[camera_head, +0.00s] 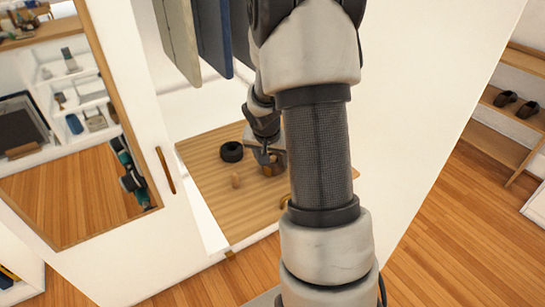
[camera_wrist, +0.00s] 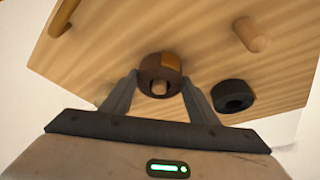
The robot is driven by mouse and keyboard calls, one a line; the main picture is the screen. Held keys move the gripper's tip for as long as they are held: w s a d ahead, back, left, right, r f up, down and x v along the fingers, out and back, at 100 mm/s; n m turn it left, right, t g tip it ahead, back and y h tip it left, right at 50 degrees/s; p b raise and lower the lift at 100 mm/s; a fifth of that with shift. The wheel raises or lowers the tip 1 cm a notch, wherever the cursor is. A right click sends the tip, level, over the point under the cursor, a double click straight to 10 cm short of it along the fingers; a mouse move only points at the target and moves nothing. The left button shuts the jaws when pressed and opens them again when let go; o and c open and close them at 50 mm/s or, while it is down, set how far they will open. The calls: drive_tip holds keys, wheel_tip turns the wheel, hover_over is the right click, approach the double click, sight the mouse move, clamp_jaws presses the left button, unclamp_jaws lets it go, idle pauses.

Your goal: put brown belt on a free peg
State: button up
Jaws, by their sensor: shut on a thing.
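The brown belt (camera_wrist: 160,66) is a rolled ring with a lighter tan patch, between the two fingers of my gripper (camera_wrist: 159,77). My gripper is shut on it. A pale wooden peg end shows in the ring's hole; I cannot tell how far the ring is over that peg. In the head view the belt (camera_head: 279,160) is partly hidden by my gripper (camera_head: 268,154), over the wooden board (camera_head: 215,205). A bare peg (camera_wrist: 253,36) stands at upper right in the wrist view, and it also shows in the head view (camera_head: 236,180).
A black rolled belt (camera_wrist: 233,96) sits on the board, also seen in the head view (camera_head: 231,151). Dark panels (camera_head: 213,38) hang above the board. A white wall (camera_head: 430,80) stands at right.

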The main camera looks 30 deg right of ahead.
idle(0.4)
drive_tip(key=o, duration=1.2)
drive_tip(key=p+v, duration=0.5)
drive_tip(key=v, duration=1.2)
drive_tip(key=s+a+r+n+t+y, duration=0.25)
drive_tip(key=s+a+r+n, duration=0.55)
drive_tip(key=s+a+r, duration=0.65)
drive_tip(key=shift+n+y, duration=0.3)
drive_tip(key=shift+y, duration=0.05)
drive_tip(key=s+r+p, duration=0.1)
drive_tip(key=r+p, duration=0.6)
drive_tip(key=s+r+p, duration=0.1)
drive_tip(key=r+p, duration=0.6)
drive_tip(key=p, duration=0.1)
drive_tip(key=s+a+r+p, duration=0.1)
drive_tip(key=r+p, duration=0.6)
drive_tip(key=p, duration=0.1)
drive_tip(key=shift+s+a+r, duration=0.1)
